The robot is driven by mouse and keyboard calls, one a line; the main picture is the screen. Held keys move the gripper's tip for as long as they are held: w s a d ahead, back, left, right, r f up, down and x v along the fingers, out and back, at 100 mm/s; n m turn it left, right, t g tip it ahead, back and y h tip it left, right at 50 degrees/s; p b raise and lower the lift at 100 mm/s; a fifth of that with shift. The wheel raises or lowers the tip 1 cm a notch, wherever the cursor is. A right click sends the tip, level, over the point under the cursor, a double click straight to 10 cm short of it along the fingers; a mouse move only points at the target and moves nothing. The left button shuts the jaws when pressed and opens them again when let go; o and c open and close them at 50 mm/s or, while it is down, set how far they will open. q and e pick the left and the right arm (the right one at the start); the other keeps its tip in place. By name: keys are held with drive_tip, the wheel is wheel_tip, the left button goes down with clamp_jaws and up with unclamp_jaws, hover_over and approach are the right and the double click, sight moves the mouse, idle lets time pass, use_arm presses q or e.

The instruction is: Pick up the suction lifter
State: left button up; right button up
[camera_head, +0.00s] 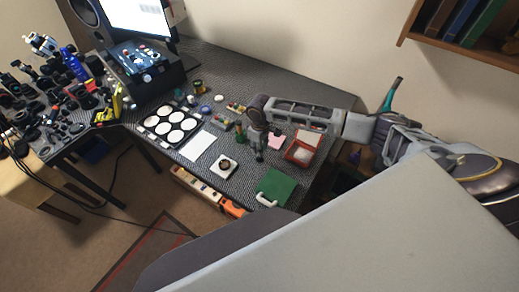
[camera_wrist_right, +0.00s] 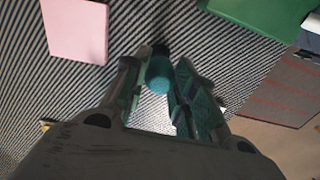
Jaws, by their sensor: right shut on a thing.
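The suction lifter (camera_wrist_right: 159,78) shows in the right wrist view as a rounded teal body with a dark part beyond it. My right gripper (camera_wrist_right: 163,62) is shut on it, with one finger on each side. In the head view my right gripper (camera_head: 261,148) points down over the right part of the dark table, between the white square with a round part and the red-edged tray. There the lifter is mostly hidden by the fingers, and I cannot tell whether it touches the table. My left gripper is not in view.
A pink pad (camera_wrist_right: 76,30) lies close to the right gripper. A green box (camera_head: 276,187) stands near the table's front edge, and a red-edged tray (camera_head: 303,147) lies to the right. A white sheet (camera_head: 198,146) and a tray with round white wells (camera_head: 155,134) lie left.

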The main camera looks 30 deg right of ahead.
drive_tip(key=shift+r, duration=4.7)
